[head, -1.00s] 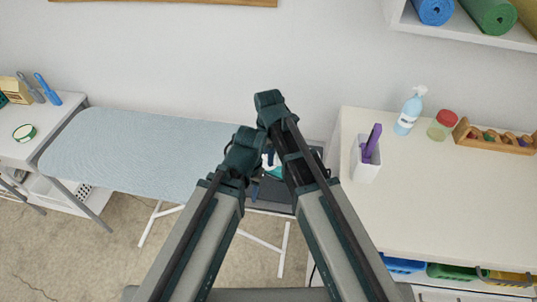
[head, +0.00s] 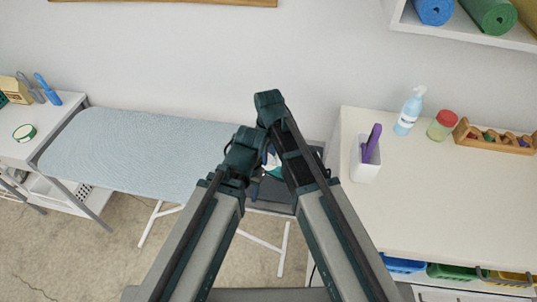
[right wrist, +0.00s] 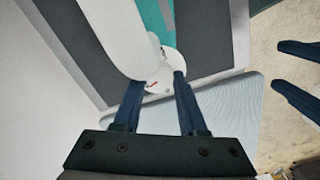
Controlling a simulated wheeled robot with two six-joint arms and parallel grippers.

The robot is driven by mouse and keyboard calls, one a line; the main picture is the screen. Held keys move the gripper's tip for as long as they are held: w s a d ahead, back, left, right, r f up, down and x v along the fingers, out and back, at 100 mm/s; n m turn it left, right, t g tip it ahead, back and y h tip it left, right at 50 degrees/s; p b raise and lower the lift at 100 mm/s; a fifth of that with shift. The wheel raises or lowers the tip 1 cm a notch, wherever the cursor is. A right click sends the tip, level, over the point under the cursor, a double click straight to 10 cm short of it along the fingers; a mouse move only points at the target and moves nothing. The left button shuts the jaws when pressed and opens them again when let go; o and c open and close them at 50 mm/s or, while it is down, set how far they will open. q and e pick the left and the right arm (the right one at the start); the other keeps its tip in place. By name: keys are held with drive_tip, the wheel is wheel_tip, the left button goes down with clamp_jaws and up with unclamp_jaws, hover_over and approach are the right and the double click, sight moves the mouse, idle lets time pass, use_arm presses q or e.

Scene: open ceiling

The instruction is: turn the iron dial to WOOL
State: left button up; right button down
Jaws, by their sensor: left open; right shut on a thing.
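The iron shows in the right wrist view as a rounded white body (right wrist: 110,35) with a teal part beside it. A white round dial (right wrist: 160,82) with small dark and red marks sits at its end. My right gripper (right wrist: 157,86) is shut on the dial, one blue finger on each side. The marks are too small to read, so the setting cannot be told. My left gripper (right wrist: 277,65) is open and empty, apart from the iron at the right edge of that view. In the head view my arms hide most of the iron; a little white and teal (head: 273,167) shows between them.
The iron is on a dark grey surface at the end of the light blue ironing board (head: 130,150).

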sight(269, 157)
drive_tip(key=shift+m, duration=1.5)
drive_tip(key=shift+c, duration=2.2)
unclamp_jaws()
wheel_tip(269, 157, up, 14)
drive_tip(key=p, duration=1.4)
drive_tip(key=shift+f, duration=0.15)
